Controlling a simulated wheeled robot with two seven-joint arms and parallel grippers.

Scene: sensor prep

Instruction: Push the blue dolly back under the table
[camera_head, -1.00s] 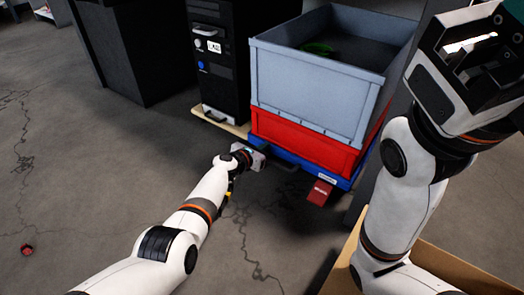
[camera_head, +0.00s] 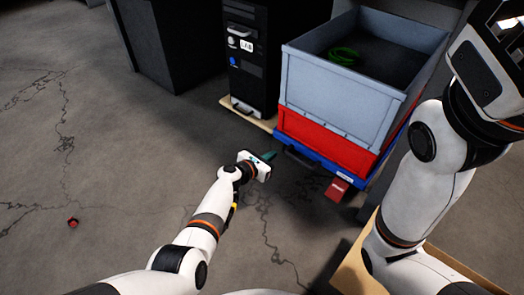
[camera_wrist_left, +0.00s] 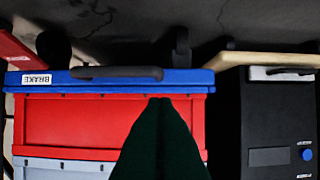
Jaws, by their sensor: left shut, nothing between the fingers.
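The blue dolly (camera_head: 318,167) stands at the table, low under a red crate (camera_head: 325,144) with a grey crate (camera_head: 335,98) on top. A dark handle (camera_head: 300,157) is on its front edge and a red brake pedal (camera_head: 337,189) juts out at its right. In the left wrist view the dolly's blue edge (camera_wrist_left: 190,77) and dark handle (camera_wrist_left: 117,73) show upside down. My left gripper (camera_head: 268,156) is shut and empty, in front of the dolly's left front corner. Its dark green fingers (camera_wrist_left: 160,130) cover part of the red crate in the wrist view. My right gripper's fingers are out of frame.
A black computer tower (camera_head: 247,60) stands on a pale wooden board (camera_head: 245,114) just left of the dolly. A dark cabinet (camera_head: 165,45) is farther left. A cardboard box (camera_head: 440,275) is at the lower right. The floor on the left is clear except for a small red object (camera_head: 73,222).

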